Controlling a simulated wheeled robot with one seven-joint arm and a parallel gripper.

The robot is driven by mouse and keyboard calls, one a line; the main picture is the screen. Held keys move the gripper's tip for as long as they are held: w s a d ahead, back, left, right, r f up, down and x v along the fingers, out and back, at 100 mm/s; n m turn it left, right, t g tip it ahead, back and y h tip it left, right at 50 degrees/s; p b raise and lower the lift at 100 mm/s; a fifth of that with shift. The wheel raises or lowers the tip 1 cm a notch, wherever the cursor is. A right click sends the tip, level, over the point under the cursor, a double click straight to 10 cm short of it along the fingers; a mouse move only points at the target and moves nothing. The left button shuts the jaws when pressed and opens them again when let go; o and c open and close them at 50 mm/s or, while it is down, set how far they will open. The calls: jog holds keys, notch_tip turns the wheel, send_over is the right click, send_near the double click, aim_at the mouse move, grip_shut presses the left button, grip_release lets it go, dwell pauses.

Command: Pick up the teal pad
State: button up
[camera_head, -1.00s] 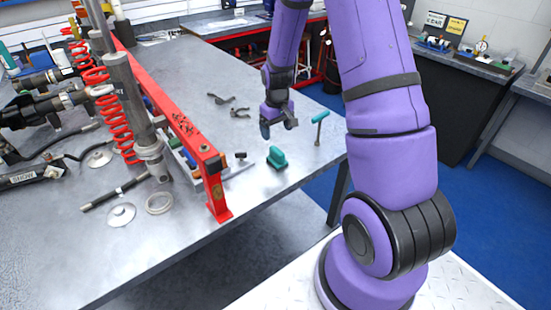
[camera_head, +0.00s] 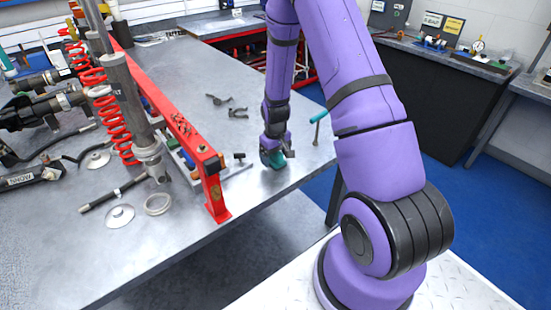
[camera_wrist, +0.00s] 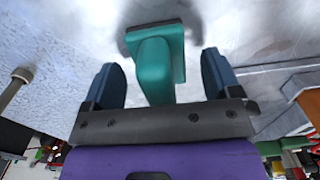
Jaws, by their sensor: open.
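The teal pad (camera_head: 279,162) stands on the grey metal bench near its right edge, partly hidden by my gripper (camera_head: 274,158) in the head view. In the wrist view the teal pad (camera_wrist: 158,68) shows a flat base and a raised grip that reaches back between my two fingers. My gripper (camera_wrist: 162,88) is open, with one dark blue finger on each side of the pad's grip. A gap shows between the grip and each finger.
A red frame (camera_head: 208,170) stands left of the pad on the bench. A teal-handled tool (camera_head: 317,122) stands to the right. Pliers (camera_head: 238,113) lie farther back. A coil-spring damper (camera_head: 130,110) and metal rings (camera_head: 158,204) are at the left.

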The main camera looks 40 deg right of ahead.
jog(key=shift+f, duration=0.5)
jog(key=c, duration=1)
jog(key=shift+c, duration=0.2)
jog(key=shift+r, duration=0.15)
